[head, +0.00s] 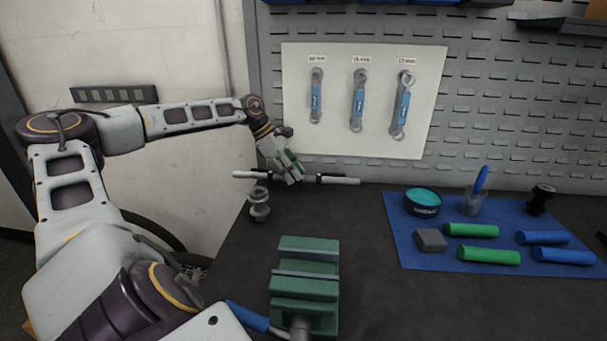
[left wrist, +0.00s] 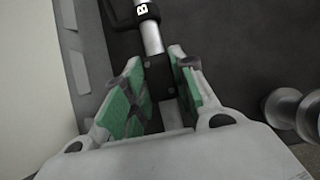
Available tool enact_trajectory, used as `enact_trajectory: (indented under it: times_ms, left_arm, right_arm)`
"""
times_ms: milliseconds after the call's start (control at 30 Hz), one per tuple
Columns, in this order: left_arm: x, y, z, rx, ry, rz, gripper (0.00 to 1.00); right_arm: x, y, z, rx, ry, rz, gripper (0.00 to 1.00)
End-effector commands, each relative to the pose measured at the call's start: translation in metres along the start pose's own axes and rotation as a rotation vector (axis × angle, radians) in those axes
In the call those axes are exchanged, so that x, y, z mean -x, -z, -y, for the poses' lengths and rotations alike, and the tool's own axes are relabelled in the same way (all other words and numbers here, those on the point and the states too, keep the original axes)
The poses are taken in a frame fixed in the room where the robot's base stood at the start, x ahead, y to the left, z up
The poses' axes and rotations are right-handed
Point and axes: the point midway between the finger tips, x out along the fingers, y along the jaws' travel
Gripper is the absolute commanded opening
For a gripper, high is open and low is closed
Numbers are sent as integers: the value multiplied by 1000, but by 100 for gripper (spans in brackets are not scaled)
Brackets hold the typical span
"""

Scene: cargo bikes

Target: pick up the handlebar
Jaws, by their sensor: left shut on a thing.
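The handlebar (head: 338,180) is a thin bar with pale and black sections. It lies roughly level across the picture at the back of the bench, near the pegboard, in the head view. My left gripper (head: 293,178) reaches down onto its middle and is shut on it. In the left wrist view the handlebar (left wrist: 152,38) runs up from between the green-padded fingers of the left gripper (left wrist: 160,85). I cannot tell whether the bar touches the bench. My right gripper is in neither view.
A grey spool-shaped part (head: 259,204) stands just in front of the handlebar's left end. A green vise (head: 305,285) is at the bench's front. A blue mat (head: 415,258) with grips, a tin and a cup lies right. Wrenches hang on a white board (head: 335,75) behind.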

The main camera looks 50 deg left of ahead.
Motion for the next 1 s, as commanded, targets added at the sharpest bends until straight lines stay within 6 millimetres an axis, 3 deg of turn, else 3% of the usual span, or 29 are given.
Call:
enact_trajectory:
  times_ms: [500,1000]
  left_arm:
    - [38,57,0,0,-2,1,0]
    - [43,66,0,0,0,1,0]
  right_arm:
    - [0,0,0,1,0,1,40]
    - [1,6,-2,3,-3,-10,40]
